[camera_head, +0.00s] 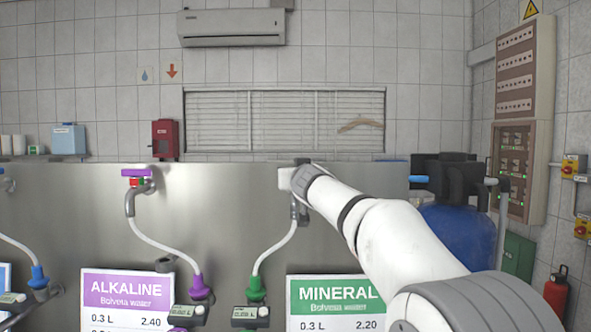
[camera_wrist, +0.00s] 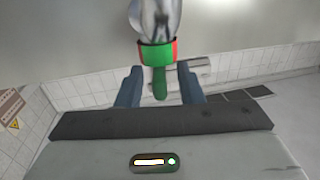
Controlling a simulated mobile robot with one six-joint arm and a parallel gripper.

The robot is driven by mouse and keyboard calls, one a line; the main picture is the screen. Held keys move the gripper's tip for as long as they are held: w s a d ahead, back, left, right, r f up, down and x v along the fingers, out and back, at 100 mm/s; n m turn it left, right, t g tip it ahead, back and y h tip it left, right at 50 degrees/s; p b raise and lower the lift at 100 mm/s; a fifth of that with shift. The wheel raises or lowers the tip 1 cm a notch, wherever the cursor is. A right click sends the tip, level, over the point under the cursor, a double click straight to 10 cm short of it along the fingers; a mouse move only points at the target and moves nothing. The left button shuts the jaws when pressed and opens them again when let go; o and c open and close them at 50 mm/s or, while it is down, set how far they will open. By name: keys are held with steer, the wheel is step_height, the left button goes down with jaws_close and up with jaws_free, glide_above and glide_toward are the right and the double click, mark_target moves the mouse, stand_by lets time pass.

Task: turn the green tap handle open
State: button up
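In the wrist view, the green tap handle (camera_wrist: 160,84) hangs from a green and red collar (camera_wrist: 157,54) on a shiny metal tap (camera_wrist: 155,18). My gripper (camera_wrist: 159,75) is open, with one dark blue finger on each side of the handle. A gap shows between the handle and each finger, so it appears not to be gripped. In the head view, my arm hides the handle and my gripper's fingers. Part of the metal tap (camera_head: 299,213) shows below my wrist, above the green MINERAL sign (camera_head: 334,300).
A white hose runs from this tap to a green nozzle (camera_head: 256,288). A purple tap handle (camera_head: 137,172) sits to the left on the steel panel (camera_head: 215,215). A blue tank (camera_head: 455,232) with a black top stands right of my arm.

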steer(key=shift+w+a, duration=0.1)
steer(key=shift+w, duration=0.4)
jaws_close()
